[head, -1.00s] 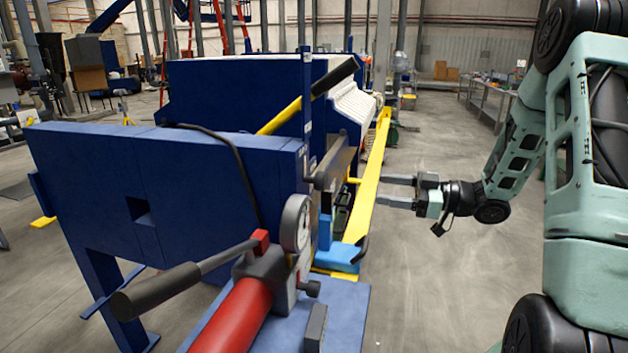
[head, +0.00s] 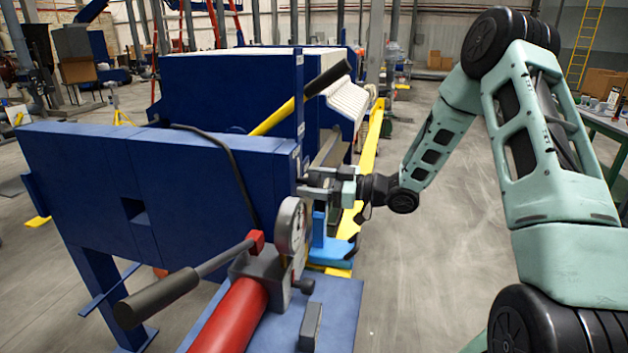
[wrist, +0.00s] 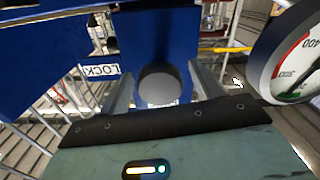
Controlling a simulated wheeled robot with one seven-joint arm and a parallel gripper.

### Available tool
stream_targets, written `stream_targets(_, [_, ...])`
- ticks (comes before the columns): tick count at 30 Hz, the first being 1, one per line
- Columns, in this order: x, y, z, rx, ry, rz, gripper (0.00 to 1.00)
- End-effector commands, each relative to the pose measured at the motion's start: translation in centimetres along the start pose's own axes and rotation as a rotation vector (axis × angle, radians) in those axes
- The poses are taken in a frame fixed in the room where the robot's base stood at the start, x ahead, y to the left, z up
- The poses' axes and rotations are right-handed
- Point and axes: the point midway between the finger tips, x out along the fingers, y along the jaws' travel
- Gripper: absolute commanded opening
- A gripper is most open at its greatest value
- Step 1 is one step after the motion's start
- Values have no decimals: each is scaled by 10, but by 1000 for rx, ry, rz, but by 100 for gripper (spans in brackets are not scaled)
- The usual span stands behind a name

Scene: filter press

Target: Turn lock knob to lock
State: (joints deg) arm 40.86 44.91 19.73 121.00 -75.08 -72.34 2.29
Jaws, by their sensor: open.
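The lock knob (wrist: 160,84) is a grey, rounded knob on a blue plate in the wrist view. A white label reading LOCK (wrist: 101,71) is to its left. My gripper (wrist: 160,72) is open, with one finger on each side of the knob. I cannot tell whether the fingers touch it. In the head view my gripper (head: 304,181) is at the end of the blue press frame (head: 85,160), above the gauge. The knob is hidden there behind the gripper.
A round pressure gauge (head: 292,226) stands close below my gripper; it also shows at right in the wrist view (wrist: 290,55). A red pump (head: 228,318) with a black-handled lever (head: 165,297) is in front. A yellow rail (head: 370,145) runs behind. Floor at right is free.

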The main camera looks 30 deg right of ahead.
Motion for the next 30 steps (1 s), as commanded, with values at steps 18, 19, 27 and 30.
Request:
stream_targets(18, [0,0,0,3,-1,0,20])
stream_targets(19, [0,0,0,6,-1,0,20])
stream_targets(27, [0,0,-2,94,-1,-1,20])
stream_targets(30, [0,0,-2,163,-2,-1,20])
